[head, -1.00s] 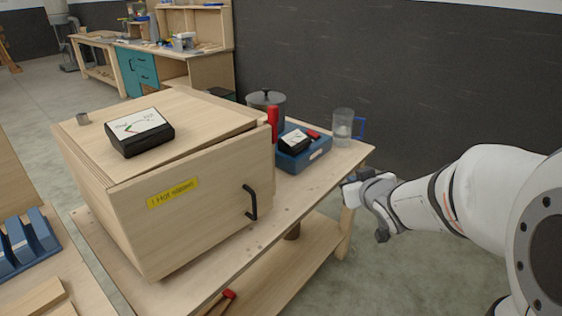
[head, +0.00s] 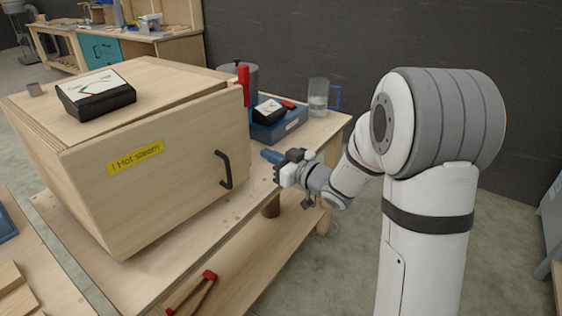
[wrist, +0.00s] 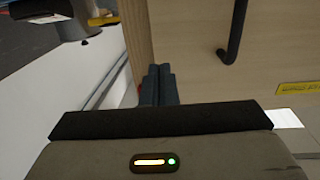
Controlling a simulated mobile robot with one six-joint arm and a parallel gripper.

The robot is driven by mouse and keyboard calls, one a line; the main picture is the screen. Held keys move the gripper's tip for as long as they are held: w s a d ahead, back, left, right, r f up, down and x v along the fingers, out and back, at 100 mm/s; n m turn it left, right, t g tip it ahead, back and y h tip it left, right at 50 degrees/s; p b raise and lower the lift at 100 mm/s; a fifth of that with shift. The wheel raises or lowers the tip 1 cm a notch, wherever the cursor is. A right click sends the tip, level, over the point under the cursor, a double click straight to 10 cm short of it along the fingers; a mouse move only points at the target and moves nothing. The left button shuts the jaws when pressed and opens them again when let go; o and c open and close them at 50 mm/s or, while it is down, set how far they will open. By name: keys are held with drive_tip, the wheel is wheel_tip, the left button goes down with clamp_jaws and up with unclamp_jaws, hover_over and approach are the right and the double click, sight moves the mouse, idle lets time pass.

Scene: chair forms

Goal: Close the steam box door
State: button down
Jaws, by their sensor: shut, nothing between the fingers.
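The steam box (head: 165,78) is a pale wooden box on the workbench. Its front door (head: 150,195) has a yellow "Hot steam" label (head: 135,158) and a black handle (head: 226,170) on its right side. The door seems slightly ajar at the handle side; the exact gap is hard to tell. My gripper (head: 268,155) is shut and empty, to the right of the handle and apart from it in the head view. In the wrist view its blue fingers (wrist: 158,85) lie together before the door's edge, with the handle (wrist: 235,35) to their right.
A black gauge box (head: 95,95) and a small metal cup sit on the steam box. A red-handled tool (head: 205,285) lies on the lower shelf.

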sight(244, 142)
drive_tip(key=x, duration=0.7)
